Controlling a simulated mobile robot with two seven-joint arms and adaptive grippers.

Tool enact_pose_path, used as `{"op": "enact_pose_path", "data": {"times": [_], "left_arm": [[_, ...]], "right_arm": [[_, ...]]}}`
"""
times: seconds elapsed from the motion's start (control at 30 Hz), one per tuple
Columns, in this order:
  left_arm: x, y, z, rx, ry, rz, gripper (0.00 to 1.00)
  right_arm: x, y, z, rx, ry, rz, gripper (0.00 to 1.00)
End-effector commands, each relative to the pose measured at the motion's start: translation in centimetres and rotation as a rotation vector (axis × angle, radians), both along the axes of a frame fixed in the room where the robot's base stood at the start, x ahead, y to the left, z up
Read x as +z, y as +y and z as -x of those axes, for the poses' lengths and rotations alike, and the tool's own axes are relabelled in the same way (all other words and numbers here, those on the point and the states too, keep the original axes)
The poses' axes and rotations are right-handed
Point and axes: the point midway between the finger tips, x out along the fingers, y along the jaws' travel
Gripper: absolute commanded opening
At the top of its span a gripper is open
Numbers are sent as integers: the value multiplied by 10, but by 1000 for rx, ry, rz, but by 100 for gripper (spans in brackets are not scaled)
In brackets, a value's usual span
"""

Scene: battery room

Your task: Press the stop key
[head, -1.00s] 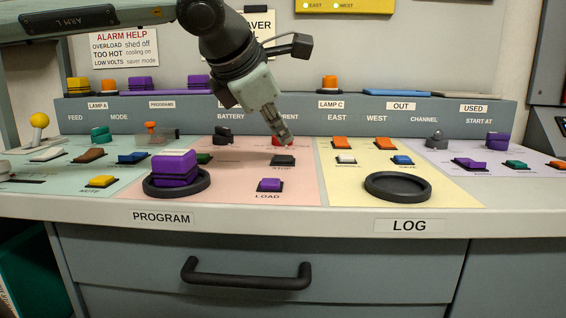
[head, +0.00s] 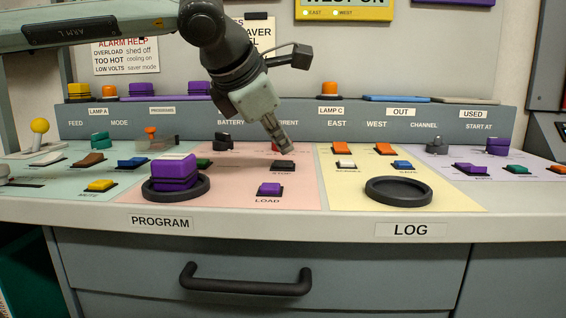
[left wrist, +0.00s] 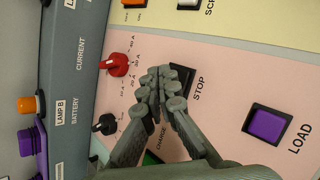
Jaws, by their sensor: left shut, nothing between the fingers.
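The stop key (head: 283,165) is a small black key on the pink panel, with the word STOP printed by it. In the left wrist view the stop key (left wrist: 181,80) shows just beyond my fingertips, partly hidden by them. My left gripper (head: 284,148) is shut and empty, pointing down at the key from above and slightly behind. In the left wrist view its closed fingertips (left wrist: 165,90) overlap the key's near edge. I cannot tell whether they touch it. My right gripper is not in view.
A purple LOAD key (head: 269,189) sits in front of the stop key. A red CURRENT knob (left wrist: 117,64) and a black BATTERY knob (left wrist: 105,124) are close to my fingers. A purple block (head: 174,171) stands in the PROGRAM ring (head: 205,187). The LOG ring (head: 398,190) is empty.

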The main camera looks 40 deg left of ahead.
Motion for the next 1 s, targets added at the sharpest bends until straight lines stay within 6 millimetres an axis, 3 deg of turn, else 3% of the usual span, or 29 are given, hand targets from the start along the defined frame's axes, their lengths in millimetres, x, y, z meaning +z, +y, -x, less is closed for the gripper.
{"op": "enact_pose_path", "data": {"times": [0.7,1.0], "left_arm": [[0,0,0,0,0,0,0],[-7,0,0,0,0,0,0]], "right_arm": [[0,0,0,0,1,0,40],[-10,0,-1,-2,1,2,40]]}}
